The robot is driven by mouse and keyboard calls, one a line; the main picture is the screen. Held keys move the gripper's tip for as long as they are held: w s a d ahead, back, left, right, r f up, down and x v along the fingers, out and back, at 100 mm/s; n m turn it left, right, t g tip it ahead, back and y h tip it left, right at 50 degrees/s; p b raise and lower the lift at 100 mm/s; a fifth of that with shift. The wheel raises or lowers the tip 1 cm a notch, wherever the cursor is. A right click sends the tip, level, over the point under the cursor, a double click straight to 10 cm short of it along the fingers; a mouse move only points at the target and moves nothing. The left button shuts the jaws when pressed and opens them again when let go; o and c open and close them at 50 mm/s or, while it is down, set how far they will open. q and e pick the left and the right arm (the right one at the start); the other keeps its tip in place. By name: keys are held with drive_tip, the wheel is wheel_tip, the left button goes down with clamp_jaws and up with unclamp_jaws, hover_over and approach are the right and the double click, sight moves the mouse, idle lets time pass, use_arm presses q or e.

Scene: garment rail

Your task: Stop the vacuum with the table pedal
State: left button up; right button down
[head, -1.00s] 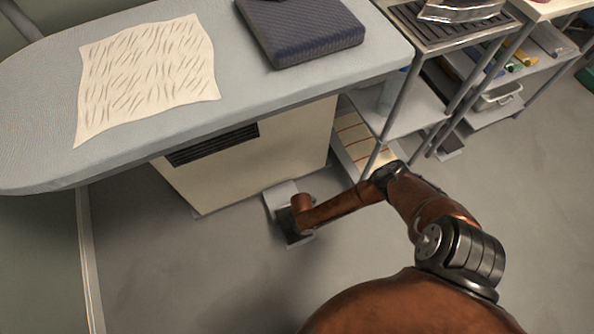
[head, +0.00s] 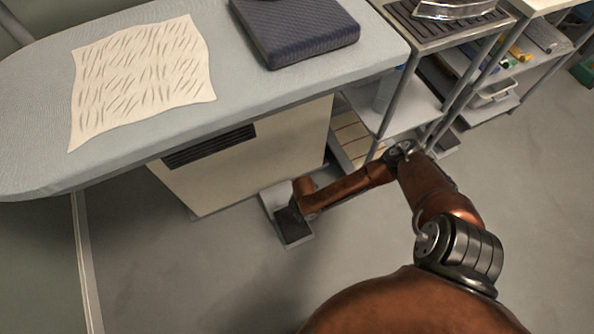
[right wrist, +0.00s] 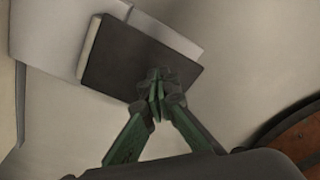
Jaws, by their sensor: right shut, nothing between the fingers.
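The table pedal (head: 292,228) is a dark plate on a light grey base, on the floor in front of the cream cabinet under the pressing table. My right arm reaches down to it, and its wrist covers part of the pedal's right side in the head view. In the right wrist view the dark pedal plate (right wrist: 125,58) lies beyond my right gripper (right wrist: 157,80). The green fingers are shut and empty, with the tips overlapping the plate's lower edge. I cannot tell whether they touch it. My left gripper is out of view.
The pressing table (head: 300,95) carries a creased cream cloth (head: 143,77) and a dark blue pad (head: 295,30). A metal shelf rack (head: 415,115) stands close to the right of the cabinet (head: 245,170). The floor in front is clear.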

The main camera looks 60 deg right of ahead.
wheel_tip(320, 180, up, 7)
drive_tip(key=shift+f, duration=0.2)
idle(1.0)
